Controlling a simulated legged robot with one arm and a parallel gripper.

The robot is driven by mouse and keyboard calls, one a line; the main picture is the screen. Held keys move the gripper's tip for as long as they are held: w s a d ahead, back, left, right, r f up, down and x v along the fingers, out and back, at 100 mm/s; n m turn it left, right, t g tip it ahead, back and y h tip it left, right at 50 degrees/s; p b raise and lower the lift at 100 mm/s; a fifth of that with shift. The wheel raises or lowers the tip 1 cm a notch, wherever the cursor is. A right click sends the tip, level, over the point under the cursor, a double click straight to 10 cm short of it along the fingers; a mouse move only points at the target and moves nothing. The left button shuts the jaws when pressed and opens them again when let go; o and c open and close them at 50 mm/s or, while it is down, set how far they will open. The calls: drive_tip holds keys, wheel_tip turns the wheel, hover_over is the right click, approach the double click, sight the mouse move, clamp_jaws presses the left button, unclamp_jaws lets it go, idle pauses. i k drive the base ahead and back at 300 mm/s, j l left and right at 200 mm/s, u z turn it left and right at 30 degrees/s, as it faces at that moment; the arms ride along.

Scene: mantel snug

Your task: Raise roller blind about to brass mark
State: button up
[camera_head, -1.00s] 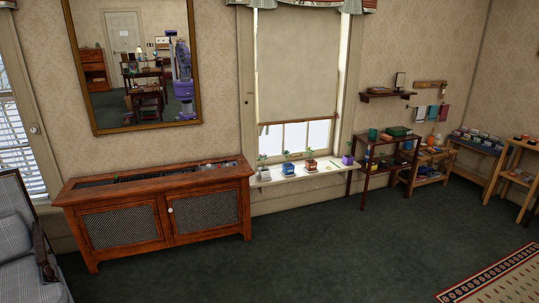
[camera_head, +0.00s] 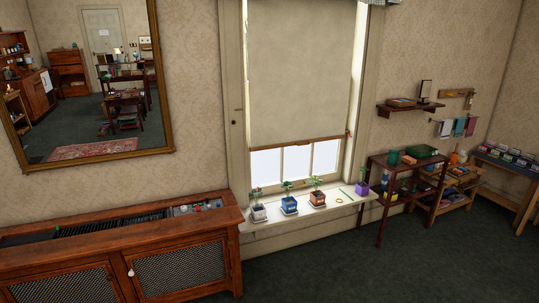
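The roller blind (camera_head: 300,70) is a beige cloth that covers most of the window. Its brown bottom bar (camera_head: 298,142) hangs level, a little above the sill, with bright panes (camera_head: 297,160) showing below it. A small dark spot (camera_head: 234,122) is on the left window casing, and a small reddish spot (camera_head: 348,132) is at the right edge near the bar. I cannot tell whether either is the brass mark. The top of the blind is cut off by the picture edge. My gripper is not in view.
Several potted plants stand along the white sill (camera_head: 330,207) below the blind. A wooden radiator cabinet (camera_head: 185,267) is at left, under a large mirror (camera_head: 165,90). A dark shelf stand (camera_head: 382,210) is right of the window. The green carpet (camera_head: 330,265) in front is clear.

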sight(300, 60)
drive_tip(key=i, duration=1.9)
drive_tip(key=i+j+z, duration=0.1)
drive_tip(key=i+z, duration=0.15)
drive_tip(key=i, duration=0.25)
drive_tip(key=i+j+z, duration=0.15)
drive_tip(key=i+z, duration=0.15)
drive_tip(key=i, duration=0.2)
drive_tip(key=i+j+z, duration=0.25)
drive_tip(key=i, duration=0.2)
drive_tip(key=i+j+z, duration=0.3)
drive_tip(key=i+j, duration=0.15)
